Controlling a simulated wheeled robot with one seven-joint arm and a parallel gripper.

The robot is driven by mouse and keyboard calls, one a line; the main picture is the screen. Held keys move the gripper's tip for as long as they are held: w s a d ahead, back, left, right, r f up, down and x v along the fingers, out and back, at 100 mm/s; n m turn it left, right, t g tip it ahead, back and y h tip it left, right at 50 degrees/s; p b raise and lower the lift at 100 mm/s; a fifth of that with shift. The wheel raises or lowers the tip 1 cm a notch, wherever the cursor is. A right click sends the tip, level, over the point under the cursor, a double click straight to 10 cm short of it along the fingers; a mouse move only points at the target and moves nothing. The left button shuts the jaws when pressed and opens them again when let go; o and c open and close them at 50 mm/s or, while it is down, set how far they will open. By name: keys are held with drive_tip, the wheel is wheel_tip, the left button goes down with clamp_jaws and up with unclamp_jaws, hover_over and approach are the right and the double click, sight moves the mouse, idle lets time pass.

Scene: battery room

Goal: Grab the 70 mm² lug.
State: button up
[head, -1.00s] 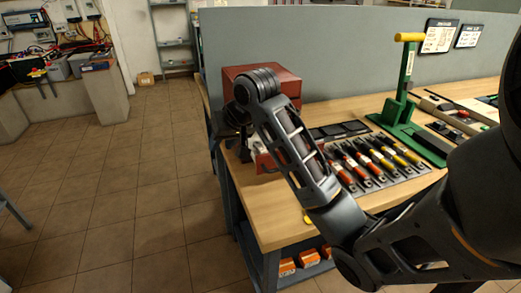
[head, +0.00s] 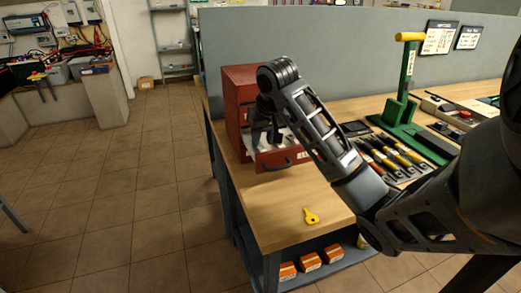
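A red cabinet (head: 236,107) stands at the far left end of the bench. Its front drawer (head: 284,160) is pulled open, with pale contents partly visible inside. My gripper (head: 262,138) points down at the drawer's left part, in front of the cabinet. Its fingers are dark and small against the drawer, so their opening and any held thing cannot be made out. I cannot pick out a 70 mm² lug in the drawer or read any size marking. A small yellow piece with a round end (head: 311,215) lies on the bench, apart from my gripper.
Orange boxes (head: 309,262) sit on the lower shelf. The bench's front left is mostly clear.

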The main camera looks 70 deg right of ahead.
drive_tip(key=shift+x, duration=1.25)
drive_tip(key=shift+c, duration=0.4)
clamp_jaws()
